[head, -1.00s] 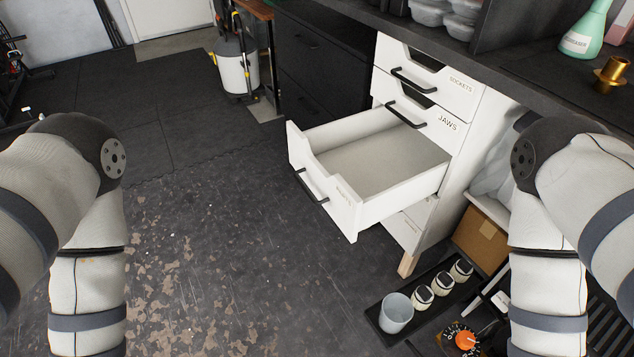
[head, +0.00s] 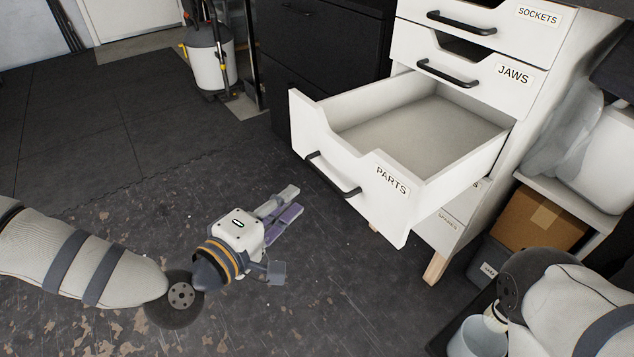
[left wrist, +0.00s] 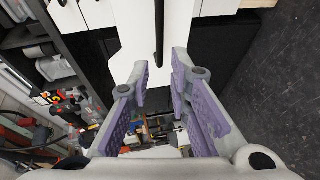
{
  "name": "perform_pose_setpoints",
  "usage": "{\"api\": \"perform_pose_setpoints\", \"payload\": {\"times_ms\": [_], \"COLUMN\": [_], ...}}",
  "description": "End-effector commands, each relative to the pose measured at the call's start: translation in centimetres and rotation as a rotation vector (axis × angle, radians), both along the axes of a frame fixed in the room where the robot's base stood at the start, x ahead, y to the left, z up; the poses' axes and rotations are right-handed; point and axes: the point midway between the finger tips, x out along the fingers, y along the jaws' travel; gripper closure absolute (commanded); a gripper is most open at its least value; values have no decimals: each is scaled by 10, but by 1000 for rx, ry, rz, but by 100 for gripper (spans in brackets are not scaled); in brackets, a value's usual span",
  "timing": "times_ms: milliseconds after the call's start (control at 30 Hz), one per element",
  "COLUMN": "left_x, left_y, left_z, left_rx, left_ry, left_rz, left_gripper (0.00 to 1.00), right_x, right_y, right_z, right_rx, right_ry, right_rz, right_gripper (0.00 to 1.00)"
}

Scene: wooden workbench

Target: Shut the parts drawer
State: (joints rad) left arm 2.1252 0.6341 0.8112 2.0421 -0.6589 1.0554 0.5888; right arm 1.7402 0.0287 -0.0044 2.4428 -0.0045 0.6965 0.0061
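The white parts drawer (head: 350,170), labelled PARTS, is pulled far out of the white cabinet, and its inside looks empty. Its black bar handle (head: 330,176) is on the front face. My left gripper (head: 290,200) is in front of the drawer, to the left of and below the handle, apart from it. In the left wrist view its purple-padded fingers (left wrist: 163,90) are spread with nothing between them, and a dark handle (left wrist: 159,35) on a white front shows beyond them. My right arm shows at the lower right; its gripper is out of view.
The closed JAWS drawer (head: 475,72) and SOCKETS drawer (head: 500,28) sit above. A cardboard box (head: 540,218) and a pale cup (head: 478,338) are at the lower right. The floor before the drawer is clear.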

Motion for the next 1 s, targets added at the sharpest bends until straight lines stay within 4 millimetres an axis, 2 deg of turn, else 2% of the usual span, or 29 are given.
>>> {"api": "perform_pose_setpoints", "payload": {"times_ms": [300,467,600,833,900,1000], "left_x": [62,86,94,94,94,94], "left_y": [-40,-54,-60,-60,-60,-60], "left_z": [-15,-20,-20,-20,-20,-20], "left_rx": [3,4,3,3,3,4], "left_ry": [2,4,5,5,5,5], "left_rz": [-4,-4,-5,-5,-5,-6], "left_gripper": [82,82,82,82,98,100], "right_x": [-4,-5,-6,-6,-6,-6], "right_y": [0,0,0,0,0,0], "right_z": [-11,-16,-17,-16,-16,-16], "right_rx": [0,0,0,0,0,0], "right_ry": [14,20,22,21,21,21], "right_rz": [0,0,0,0,0,0], "right_gripper": [60,60,60,60,60,60]}}
